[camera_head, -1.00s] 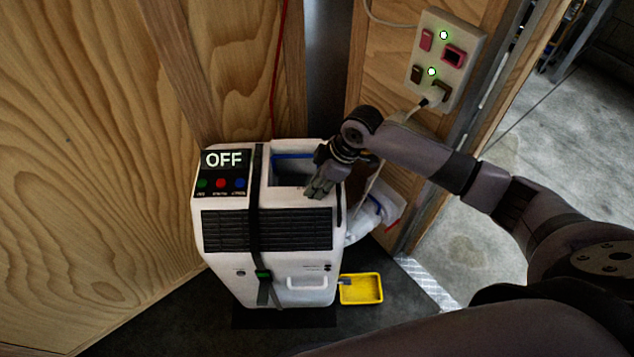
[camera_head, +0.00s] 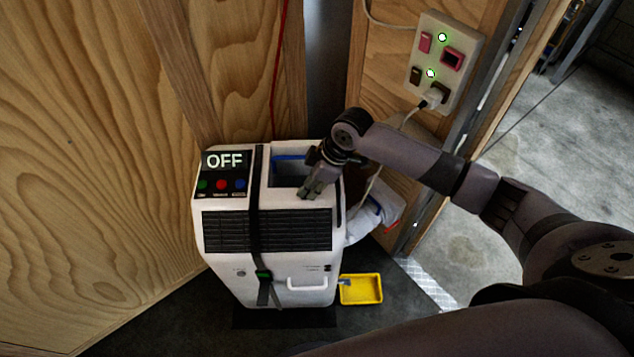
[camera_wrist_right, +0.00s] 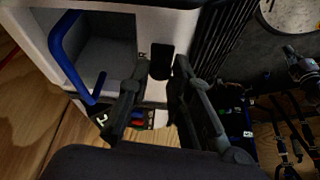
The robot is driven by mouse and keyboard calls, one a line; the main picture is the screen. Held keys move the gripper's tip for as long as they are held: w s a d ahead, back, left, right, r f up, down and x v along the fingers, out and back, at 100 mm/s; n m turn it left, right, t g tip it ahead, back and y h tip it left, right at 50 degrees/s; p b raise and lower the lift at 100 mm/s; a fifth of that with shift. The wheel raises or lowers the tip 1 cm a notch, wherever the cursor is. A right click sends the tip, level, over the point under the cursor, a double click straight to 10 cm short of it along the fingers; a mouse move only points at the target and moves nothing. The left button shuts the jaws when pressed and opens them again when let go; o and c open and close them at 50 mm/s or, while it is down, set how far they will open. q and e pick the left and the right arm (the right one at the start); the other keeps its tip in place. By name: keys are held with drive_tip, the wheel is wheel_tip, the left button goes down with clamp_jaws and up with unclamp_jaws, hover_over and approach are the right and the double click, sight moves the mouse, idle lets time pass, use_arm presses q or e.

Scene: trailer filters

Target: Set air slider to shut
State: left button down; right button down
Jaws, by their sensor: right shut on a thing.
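The white machine (camera_head: 220,235) stands against the wooden wall, with "OFF" lit on its panel. A black slider knob (camera_wrist_right: 161,62) shows in the wrist view, on the white top beside the open compartment (camera_wrist_right: 102,65). My right gripper (camera_head: 308,193) reaches down onto the machine's top at the front edge of that compartment. In the wrist view my right gripper (camera_wrist_right: 160,70) has its fingertips on either side of the knob and is shut on it. In the head view the gripper hides the knob. My left gripper is in neither view.
A black strap (camera_head: 255,200) runs over the machine's top and front. A yellow tray (camera_head: 361,289) lies at its lower right. A white hose (camera_head: 365,222) is at its right side. A socket panel (camera_head: 445,65) with a plugged cable is on the wall behind my right arm.

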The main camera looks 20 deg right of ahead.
sight(284, 196)
drive_tip(key=a, duration=0.2)
drive_tip(key=w+a, duration=0.1)
drive_tip(key=a, duration=0.1)
drive_tip(key=shift+w+a+r+p, duration=0.1)
drive_tip(key=shift+w+a+p, duration=0.1)
drive_tip(key=shift+a+p, duration=0.15)
drive_tip(key=c, duration=1.5)
unclamp_jaws()
drive_tip(key=shift+o, duration=0.2)
drive_tip(key=shift+d+r, duration=0.1)
drive_tip(key=shift+d, duration=0.05)
drive_tip(key=v, duration=1.1)
drive_tip(key=shift+r, duration=0.3)
drive_tip(key=shift+s+d, duration=0.1)
drive_tip(key=shift+d, duration=0.05)
